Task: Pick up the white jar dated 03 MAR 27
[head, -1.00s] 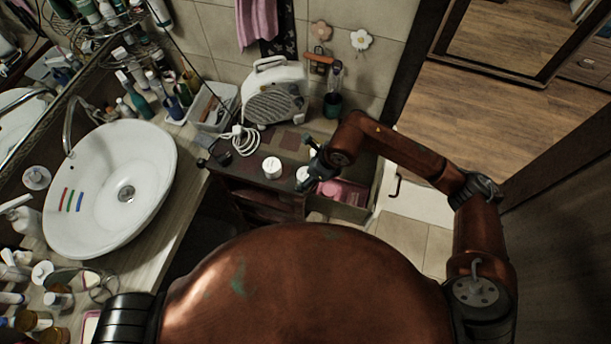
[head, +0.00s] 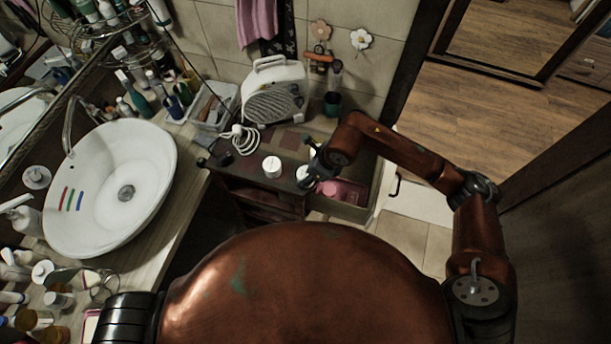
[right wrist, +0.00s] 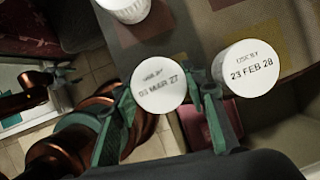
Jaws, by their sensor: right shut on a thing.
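The white jar dated 03 MAR 27 (right wrist: 158,86) stands between the fingers of my right gripper (right wrist: 165,110) in the right wrist view, lid toward the camera. The gripper is shut on it. In the head view my right gripper (head: 311,178) is at the right end of the dark cabinet top, with a white jar (head: 302,173) at its fingers. A second white jar, dated 23 FEB 28 (right wrist: 246,68), stands close beside the right-hand finger. A third white jar (head: 272,166) stands apart to the left, and its edge shows in the right wrist view (right wrist: 124,8).
An open drawer (head: 350,212) with pink things lies under my right forearm. A white heater (head: 275,95) and a coiled white cable (head: 240,140) are behind the jars. A washbasin (head: 100,200) is at the left, with a crowded counter.

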